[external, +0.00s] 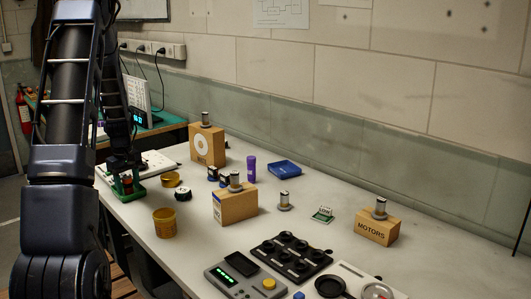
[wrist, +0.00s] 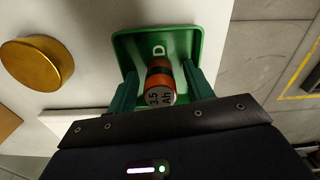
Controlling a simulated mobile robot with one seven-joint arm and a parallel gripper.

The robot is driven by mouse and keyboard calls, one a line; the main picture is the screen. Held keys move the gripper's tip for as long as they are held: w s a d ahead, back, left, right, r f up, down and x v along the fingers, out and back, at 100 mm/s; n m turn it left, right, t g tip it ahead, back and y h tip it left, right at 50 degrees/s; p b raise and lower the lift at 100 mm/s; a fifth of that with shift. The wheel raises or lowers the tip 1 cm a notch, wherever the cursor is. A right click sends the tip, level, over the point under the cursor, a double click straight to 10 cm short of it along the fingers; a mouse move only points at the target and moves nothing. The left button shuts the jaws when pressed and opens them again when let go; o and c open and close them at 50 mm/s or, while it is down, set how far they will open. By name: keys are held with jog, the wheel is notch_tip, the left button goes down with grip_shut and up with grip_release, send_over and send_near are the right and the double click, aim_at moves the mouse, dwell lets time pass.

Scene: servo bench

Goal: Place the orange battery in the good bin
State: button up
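The orange battery (wrist: 160,68) shows in the wrist view between my gripper's two dark green fingers, its end marked "3.5 Ah" facing the camera. My gripper (wrist: 160,75) is open around it, with a narrow gap on each side. Beyond the battery is a green bin (wrist: 205,43) with a white letter "D" on its floor; the rest of any label is hidden. The battery is over or in this bin; whether it touches the floor I cannot tell. In the external view, my gripper (external: 124,172) is down at the green bin (external: 130,195), near the table's left edge.
Wooden boxes (external: 235,205), a blue tray (external: 284,169), a purple cylinder (external: 251,169) and a black holder (external: 290,256) are farther right.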

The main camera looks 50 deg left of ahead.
aim_at(128, 178)
notch_tip(128, 178, up, 12)
jog(key=shift+r, duration=0.15)
dwell(0.7)
jog(key=w+d+r+m+t, duration=0.1)
jog(key=w+d+r+m, duration=0.15)
jog(key=d+r, duration=0.55)
jog(key=w+d+r+m, duration=0.2)
jog(key=d+r+m, duration=0.1)
jog(key=d, duration=1)
jog(key=w+d+r+m+t, duration=0.1)
jog(key=w+d+r+m, duration=0.15)
jog(key=d+r, duration=0.55)
jog(key=s+d+m+t, duration=0.1)
jog(key=s+d+m, duration=0.5)
jog(key=d, duration=0.8)
jog(key=s+d+m+t, duration=0.1)
jog(key=s+d+m, duration=0.4)
jog(key=s+d, duration=0.6)
jog(key=d+r, duration=0.1)
jog(key=d, duration=0.2)
jog(key=shift+s+d+m+t, duration=0.2)
jog(key=shift+m+t, duration=0.1)
jog(key=shift+m, duration=0.1)
